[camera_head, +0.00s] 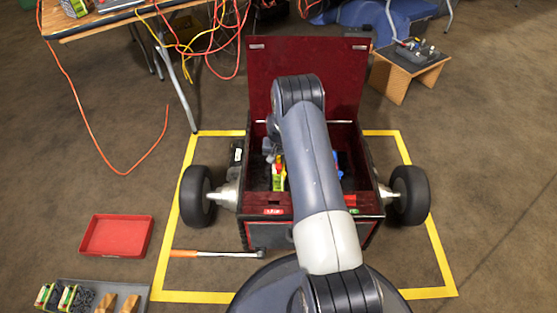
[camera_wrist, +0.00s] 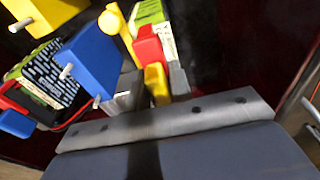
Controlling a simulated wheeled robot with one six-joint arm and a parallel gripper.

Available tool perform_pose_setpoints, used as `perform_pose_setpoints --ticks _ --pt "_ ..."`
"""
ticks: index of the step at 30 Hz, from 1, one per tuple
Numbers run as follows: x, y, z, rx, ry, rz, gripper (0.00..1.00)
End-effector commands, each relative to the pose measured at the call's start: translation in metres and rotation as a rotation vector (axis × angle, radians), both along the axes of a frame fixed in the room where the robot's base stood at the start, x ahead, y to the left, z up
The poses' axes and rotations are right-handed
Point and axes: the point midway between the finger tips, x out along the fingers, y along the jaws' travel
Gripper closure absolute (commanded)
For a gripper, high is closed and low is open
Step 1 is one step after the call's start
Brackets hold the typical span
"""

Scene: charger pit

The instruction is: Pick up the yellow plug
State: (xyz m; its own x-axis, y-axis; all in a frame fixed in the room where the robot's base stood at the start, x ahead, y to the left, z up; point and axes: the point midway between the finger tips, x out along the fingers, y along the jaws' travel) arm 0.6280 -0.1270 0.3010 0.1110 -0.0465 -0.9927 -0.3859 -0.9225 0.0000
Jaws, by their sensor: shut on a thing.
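In the wrist view a small yellow plug (camera_wrist: 157,84) sits between the two grey fingertips of my gripper (camera_wrist: 153,88). The gripper is shut on it. A red part (camera_wrist: 148,45) stands right beyond the plug; I cannot tell whether the two are joined. Yellow and red parts (camera_head: 279,168) show in the box left of my arm.
The wrist view also shows a blue block with metal pins (camera_wrist: 92,58), a yellow block (camera_wrist: 45,12) and a labelled green box (camera_wrist: 155,22), close around the gripper. The box's raised lid (camera_head: 262,75) stands behind. A red tray (camera_head: 116,252) and a wrench (camera_head: 218,254) lie left.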

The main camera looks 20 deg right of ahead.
Motion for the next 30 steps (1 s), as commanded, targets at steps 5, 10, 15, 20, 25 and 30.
perform_pose_setpoints --ticks 5,10,15,20,25,30 --pt "0.000 0.000 0.001 0.000 0.000 0.000 1.00" --pt "0.001 0.000 0.017 -0.001 -0.002 0.000 1.00" --pt "0.001 0.000 0.053 0.000 -0.003 0.000 1.00" --pt "0.001 0.000 0.082 0.000 -0.003 0.000 1.00" --pt "0.001 0.000 0.098 0.000 -0.001 0.000 1.00" --pt "0.000 0.000 0.101 0.000 0.000 0.000 1.00"
